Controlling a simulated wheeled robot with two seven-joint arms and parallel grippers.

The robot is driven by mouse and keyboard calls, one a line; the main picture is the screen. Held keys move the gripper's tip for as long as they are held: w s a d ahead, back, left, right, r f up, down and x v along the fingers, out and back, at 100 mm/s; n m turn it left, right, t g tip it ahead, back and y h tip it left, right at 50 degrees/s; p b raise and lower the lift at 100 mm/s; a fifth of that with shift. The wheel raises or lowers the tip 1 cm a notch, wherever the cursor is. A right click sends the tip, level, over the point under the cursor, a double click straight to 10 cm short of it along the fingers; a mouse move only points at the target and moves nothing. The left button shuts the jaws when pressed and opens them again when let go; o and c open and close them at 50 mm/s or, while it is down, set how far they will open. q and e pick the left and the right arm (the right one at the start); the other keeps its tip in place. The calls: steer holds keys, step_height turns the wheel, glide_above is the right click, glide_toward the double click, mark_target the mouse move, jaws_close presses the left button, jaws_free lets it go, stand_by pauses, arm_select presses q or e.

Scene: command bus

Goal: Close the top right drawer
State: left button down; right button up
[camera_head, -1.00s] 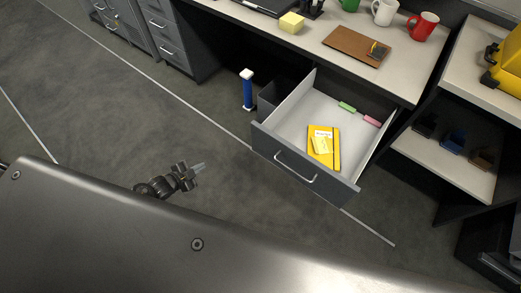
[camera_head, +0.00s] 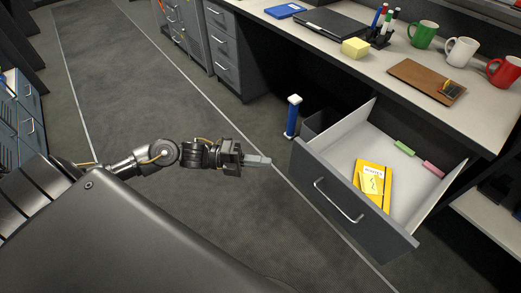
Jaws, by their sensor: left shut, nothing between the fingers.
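The drawer (camera_head: 345,207) under the right part of the desk is pulled out, with a dark grey front and a silver bar handle (camera_head: 338,200). Inside lie a yellow notebook (camera_head: 373,187) with a paper on it, a green marker (camera_head: 404,148) and a pink marker (camera_head: 434,169). My left gripper (camera_head: 262,161) is shut and empty. It is to the left of the drawer front, apart from it in the picture, and points right toward it. My right gripper is not in view.
A blue and white cylinder (camera_head: 292,116) stands on the floor left of the drawer. Floor to the left is clear.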

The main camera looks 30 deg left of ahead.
mark_target(310, 158)
arm_select(q)
steer(key=x, duration=0.3)
steer(key=w+x, duration=0.1)
steer(key=x, duration=0.1)
steer(key=w+x, duration=0.1)
steer(key=x, duration=0.2)
steer(key=shift+w+a, duration=0.1)
steer(key=shift+a, duration=0.05)
steer(key=shift+w+d, duration=0.2)
steer(key=shift+w, duration=0.3)
steer(key=shift+w, duration=0.1)
